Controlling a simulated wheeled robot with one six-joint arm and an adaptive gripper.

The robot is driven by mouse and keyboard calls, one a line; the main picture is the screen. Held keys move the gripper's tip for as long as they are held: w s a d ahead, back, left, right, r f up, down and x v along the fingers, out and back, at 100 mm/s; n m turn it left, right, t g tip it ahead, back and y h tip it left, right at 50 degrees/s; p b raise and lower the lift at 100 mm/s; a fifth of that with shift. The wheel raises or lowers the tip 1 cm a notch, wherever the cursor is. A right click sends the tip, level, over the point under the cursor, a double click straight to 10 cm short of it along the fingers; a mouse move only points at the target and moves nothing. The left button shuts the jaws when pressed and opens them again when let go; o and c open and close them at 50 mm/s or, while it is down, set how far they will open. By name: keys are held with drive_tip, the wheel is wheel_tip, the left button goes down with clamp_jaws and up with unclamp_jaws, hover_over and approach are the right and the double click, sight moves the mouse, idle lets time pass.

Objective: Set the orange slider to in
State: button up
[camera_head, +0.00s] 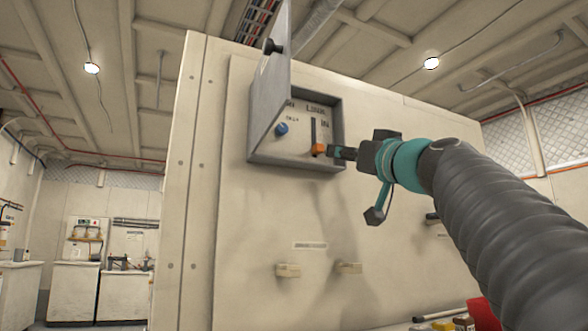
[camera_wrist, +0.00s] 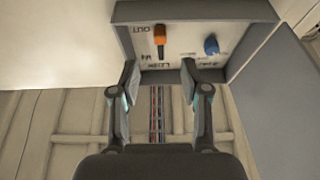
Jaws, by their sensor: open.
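The orange slider (camera_head: 318,149) sits at the low end of a dark vertical slot in an open grey box (camera_head: 341,105) on the cream wall. The mark IN is beside the slot's upper part. In the wrist view, turned over, the orange slider (camera_wrist: 160,34) is at the OUT end, with the slot running towards the IN mark. My gripper (camera_head: 340,152) is just right of the slider in the head view. In the wrist view my gripper (camera_wrist: 159,72) has its fingers apart and empty, the slider ahead between their lines. I cannot tell whether they touch.
A blue knob (camera_head: 281,128) is left of the slider inside the box. The box's lid (camera_head: 272,75) stands open on the left, with a black knob on it. Two small pale handles (camera_head: 288,270) are lower on the wall. A red object (camera_head: 483,314) is at lower right.

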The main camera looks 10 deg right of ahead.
sight(321, 149)
drive_tip(key=p+x, duration=0.4)
drive_tip(key=x, duration=0.5)
drive_tip(key=shift+s, duration=0.1)
drive_tip(key=shift+w+a+r, duration=0.15)
drive_tip(key=shift+w+r, duration=0.05)
drive_tip(key=shift+w, duration=0.35)
drive_tip(key=shift+c, duration=0.3)
clamp_jaws()
drive_tip(key=shift+p, duration=0.3)
